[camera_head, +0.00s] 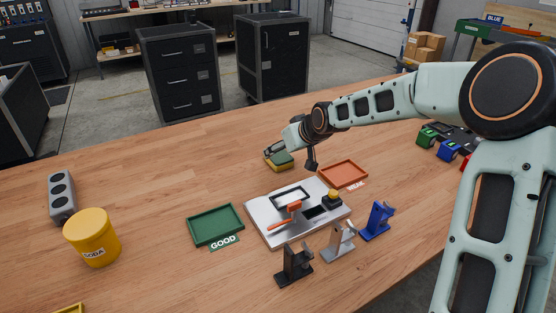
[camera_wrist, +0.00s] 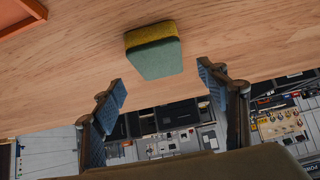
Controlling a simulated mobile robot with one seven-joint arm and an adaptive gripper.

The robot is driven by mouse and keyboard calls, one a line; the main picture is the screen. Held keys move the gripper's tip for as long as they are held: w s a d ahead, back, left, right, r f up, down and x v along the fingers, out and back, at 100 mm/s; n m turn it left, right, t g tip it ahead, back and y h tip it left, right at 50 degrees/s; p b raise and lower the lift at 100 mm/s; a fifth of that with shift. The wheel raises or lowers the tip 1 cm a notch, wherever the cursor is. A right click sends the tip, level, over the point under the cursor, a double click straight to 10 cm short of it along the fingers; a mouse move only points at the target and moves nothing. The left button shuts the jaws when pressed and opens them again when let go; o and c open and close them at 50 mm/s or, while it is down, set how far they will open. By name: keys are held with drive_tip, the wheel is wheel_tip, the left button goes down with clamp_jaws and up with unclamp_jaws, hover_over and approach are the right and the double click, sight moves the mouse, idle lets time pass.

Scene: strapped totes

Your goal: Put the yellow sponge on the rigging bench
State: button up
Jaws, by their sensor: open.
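The yellow sponge (camera_head: 281,162) has a green top layer and lies on the wooden table beyond the metal plate. My gripper (camera_head: 272,150) is right at the sponge in the head view and partly hides it. In the wrist view the sponge (camera_wrist: 152,50) shows its yellow side and green face, ahead of the fingertips and between their lines. My gripper (camera_wrist: 165,82) is open, with nothing between its fingers. I cannot tell which surface is the rigging bench; the wooden table (camera_head: 140,160) fills the foreground.
A metal plate with fittings (camera_head: 270,222) lies nearby, between a green GOOD tray (camera_head: 215,224) and an orange WEAK tray (camera_head: 343,174). Black, grey and blue stands (camera_head: 294,265) are in front. A yellow SODA tub (camera_head: 92,238) and grey block (camera_head: 62,198) stand left. The table's left middle is clear.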

sight(278, 153)
drive_tip(key=x, duration=0.4)
drive_tip(key=shift+s+f+b, duration=0.15)
drive_tip(key=shift+f+b, duration=0.15)
drive_tip(key=shift+b, duration=0.05)
drive_tip(key=shift+w+a+f, duration=0.2)
drive_tip(key=shift+w+f, duration=0.15)
drive_tip(key=shift+c, duration=0.5)
drive_tip(key=c, duration=0.7)
drive_tip(key=shift+c, duration=0.2)
drive_tip(key=shift+r, duration=0.15)
